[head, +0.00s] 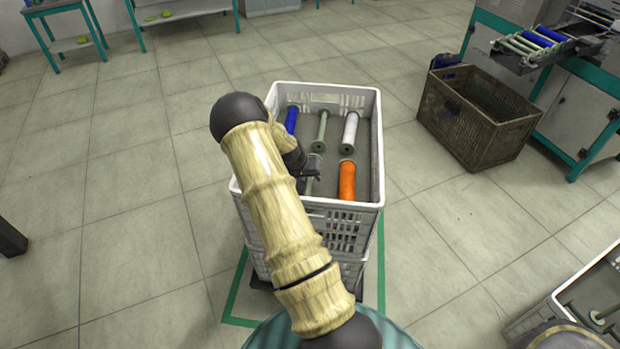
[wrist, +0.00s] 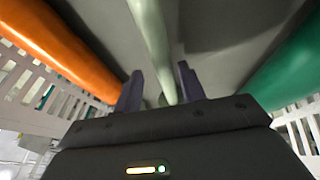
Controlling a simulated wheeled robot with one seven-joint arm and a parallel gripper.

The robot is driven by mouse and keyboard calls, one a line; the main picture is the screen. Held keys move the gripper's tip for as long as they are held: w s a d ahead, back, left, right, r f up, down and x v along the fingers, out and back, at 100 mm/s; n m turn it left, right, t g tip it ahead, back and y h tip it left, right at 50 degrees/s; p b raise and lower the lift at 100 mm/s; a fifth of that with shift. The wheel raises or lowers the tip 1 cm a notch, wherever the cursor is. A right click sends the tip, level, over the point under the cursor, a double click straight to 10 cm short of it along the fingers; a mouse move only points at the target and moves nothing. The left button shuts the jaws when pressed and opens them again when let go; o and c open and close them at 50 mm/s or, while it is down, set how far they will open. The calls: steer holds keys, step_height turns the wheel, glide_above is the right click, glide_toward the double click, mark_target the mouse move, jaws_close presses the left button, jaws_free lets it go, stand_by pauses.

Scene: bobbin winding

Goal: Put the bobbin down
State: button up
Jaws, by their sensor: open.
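A pale green bare bobbin (head: 309,186) lies in the white crate (head: 354,207), near its front middle, partly hidden by my gripper (head: 312,174). In the wrist view the bobbin (wrist: 152,45) runs between the two dark fingers of my gripper (wrist: 160,88). The fingers are apart, with a gap on each side of the bobbin. The bobbin appears to rest on the crate's grey floor; its near end is hidden by the gripper body.
An orange bobbin (head: 347,181) lies to the right; a green one (wrist: 292,65) shows in the wrist view. Behind lie blue (head: 291,119), bare (head: 321,130) and white (head: 350,132) bobbins. A brown crate (head: 455,135) stands by a machine (head: 568,108) at right.

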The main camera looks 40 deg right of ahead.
steer(key=p+v, duration=0.1)
steer(key=v, duration=1)
steer(key=s+a+r+n+y, duration=0.1)
steer(key=s+a+r+n, duration=0.2)
steer(key=s+a, duration=0.3)
steer(key=s+a+r+n+t+y, duration=0.1)
steer(key=s+a+r, duration=0.4)
steer(key=a, duration=0.7)
steer(key=s+a+r+n+y, duration=0.3)
steer(key=s+a, duration=0.4)
steer(key=a, duration=0.3)
steer(key=shift+s+r+n, duration=0.35)
steer(key=shift+r+n, duration=0.25)
steer(key=shift+n, duration=0.3)
step_height(320, 180, up, 18)
steer(key=p, duration=1.8)
steer(key=shift+r, duration=0.2)
